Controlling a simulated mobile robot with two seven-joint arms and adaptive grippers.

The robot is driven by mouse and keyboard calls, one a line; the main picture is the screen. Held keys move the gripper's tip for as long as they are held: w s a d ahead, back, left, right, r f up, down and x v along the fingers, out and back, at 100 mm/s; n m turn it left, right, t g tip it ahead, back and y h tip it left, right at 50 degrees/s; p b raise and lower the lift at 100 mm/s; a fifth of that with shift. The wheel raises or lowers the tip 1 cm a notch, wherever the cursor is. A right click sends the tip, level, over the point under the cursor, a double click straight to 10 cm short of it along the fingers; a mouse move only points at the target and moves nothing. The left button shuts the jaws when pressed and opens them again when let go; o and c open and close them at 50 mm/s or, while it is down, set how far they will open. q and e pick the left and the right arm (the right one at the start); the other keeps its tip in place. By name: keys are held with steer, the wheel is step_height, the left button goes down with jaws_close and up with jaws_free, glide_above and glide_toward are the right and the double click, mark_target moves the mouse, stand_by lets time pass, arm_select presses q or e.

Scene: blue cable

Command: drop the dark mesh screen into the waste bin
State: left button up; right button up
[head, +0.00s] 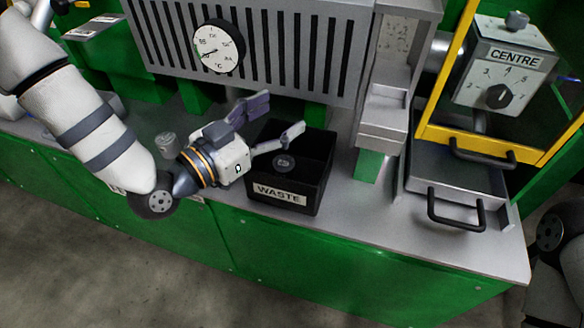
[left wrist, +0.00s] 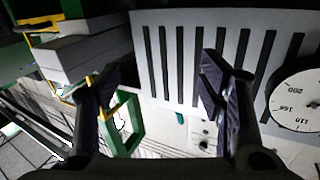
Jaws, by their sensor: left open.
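The black waste bin (head: 314,192), labelled WASTE, stands open on the grey bench. A small dark round disc (head: 284,162), which looks like the mesh screen, lies inside it on the bin's floor. My left gripper (head: 273,121) is open and empty, its fingers spread above the bin's rear left part and apart from the disc. In the left wrist view its two fingers (left wrist: 162,85) are apart with nothing between them. Neither the bin nor the disc can be made out there. My right gripper is out of view.
A slotted grey panel (head: 290,50) with a round dial (head: 218,46) rises behind the bin. A small grey round piece (head: 167,142) sits on the bench left of my gripper. A grey column (head: 382,115) and a yellow-framed tray unit (head: 455,182) stand at right.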

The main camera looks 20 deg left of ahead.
arm_select(q)
steer(key=v, duration=1.2)
steer(key=s+d+f+n+g+y+p, duration=0.1)
steer(key=s+f+g+y+p, duration=0.1)
steer(key=s+f+g, duration=0.45)
steer(key=s+d+f+n+g+y+p, duration=0.1)
steer(key=s+f+n+g+y+p, duration=0.2)
steer(key=f, duration=0.6)
steer(key=s+a+f+n+g+y, duration=0.1)
steer(key=s+g, duration=0.3)
steer(key=s, duration=0.7)
steer(key=s+a+f+n+g+y, duration=0.2)
steer(key=s+g, duration=0.3)
steer(key=s, duration=0.6)
steer(key=shift+s+a+f+p, duration=0.25)
steer(key=shift+f+p, duration=0.2)
steer(key=shift+f, duration=0.45)
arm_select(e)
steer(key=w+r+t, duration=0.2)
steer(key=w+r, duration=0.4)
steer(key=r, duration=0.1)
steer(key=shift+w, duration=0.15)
